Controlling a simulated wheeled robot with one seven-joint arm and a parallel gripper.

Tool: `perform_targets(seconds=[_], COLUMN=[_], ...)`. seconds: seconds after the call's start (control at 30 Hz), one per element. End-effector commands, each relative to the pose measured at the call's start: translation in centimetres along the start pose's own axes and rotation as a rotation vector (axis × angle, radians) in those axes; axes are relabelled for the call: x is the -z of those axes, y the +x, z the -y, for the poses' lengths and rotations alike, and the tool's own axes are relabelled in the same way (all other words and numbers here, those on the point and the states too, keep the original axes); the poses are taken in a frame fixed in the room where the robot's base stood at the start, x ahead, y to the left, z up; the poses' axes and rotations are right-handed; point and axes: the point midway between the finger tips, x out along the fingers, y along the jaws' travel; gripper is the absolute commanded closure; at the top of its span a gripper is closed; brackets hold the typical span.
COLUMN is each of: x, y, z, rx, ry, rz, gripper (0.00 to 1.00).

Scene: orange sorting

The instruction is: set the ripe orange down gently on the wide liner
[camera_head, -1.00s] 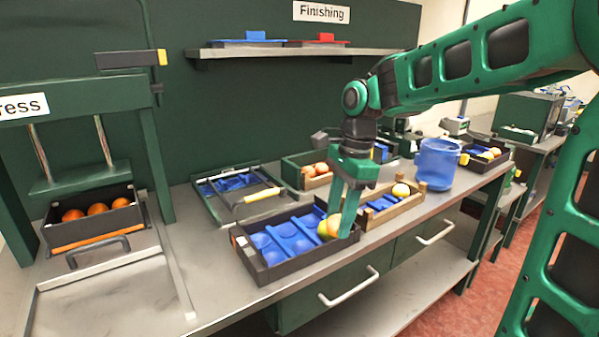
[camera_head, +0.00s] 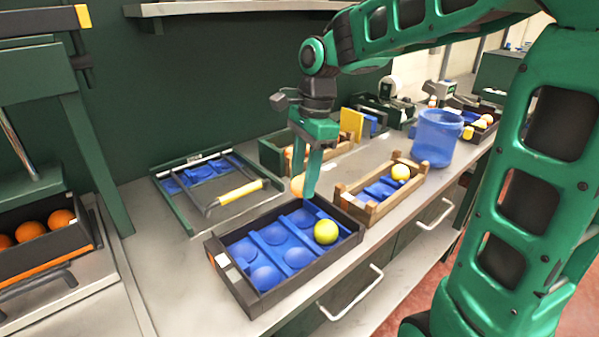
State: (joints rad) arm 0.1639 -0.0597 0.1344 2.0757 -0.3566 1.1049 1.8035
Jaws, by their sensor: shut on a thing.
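My gripper (camera_head: 308,184) is shut on an orange fruit (camera_head: 297,187), which is partly hidden by a green finger. It holds the fruit over the back right part of a dark crate; the exact height is hard to tell. In the crate lies a wide blue liner (camera_head: 272,234) with several round hollows. The other hollows that I can see are empty.
A wooden crate (camera_head: 364,209) with a narrow blue liner and a yellow fruit (camera_head: 401,172) stands close on the right. A blue bucket (camera_head: 437,138) is behind it. A frame with a yellow handle (camera_head: 241,193) lies behind left. Several oranges (camera_head: 30,231) are at far left.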

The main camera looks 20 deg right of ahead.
Motion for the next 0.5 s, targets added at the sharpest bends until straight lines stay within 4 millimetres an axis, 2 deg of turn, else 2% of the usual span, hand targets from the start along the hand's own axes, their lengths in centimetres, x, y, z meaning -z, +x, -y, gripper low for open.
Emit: perform_targets(seconds=[0.5], x=[1.1], y=[4.3], z=[-0.1], rx=[0.000], ry=[0.007], rz=[0.000], gripper=[0.83])
